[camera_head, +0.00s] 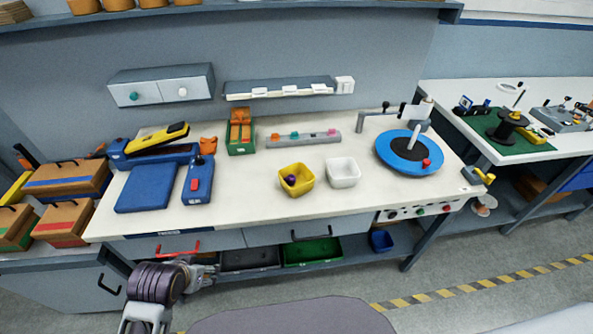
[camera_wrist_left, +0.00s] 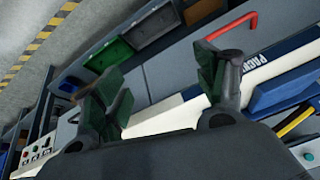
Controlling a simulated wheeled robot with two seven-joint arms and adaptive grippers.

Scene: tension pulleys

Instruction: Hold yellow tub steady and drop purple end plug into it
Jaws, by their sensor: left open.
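The yellow tub (camera_head: 297,181) stands on the white workbench, left of a white tub (camera_head: 343,172). A small round purple piece, which looks like the purple end plug (camera_head: 291,180), lies inside the yellow tub. My left gripper (camera_head: 212,271) is in front of the bench, below its front edge and well apart from the tub. In the left wrist view the left gripper (camera_wrist_left: 162,95) is open, with nothing between its fingers. My right gripper is not in view.
A blue mat (camera_head: 146,188), a blue box (camera_head: 198,180) and a blue turntable (camera_head: 409,153) stand on the workbench (camera_head: 240,207). A red drawer handle (camera_head: 180,251) and green bin (camera_head: 312,252) are below the front edge. The bench front around the tubs is clear.

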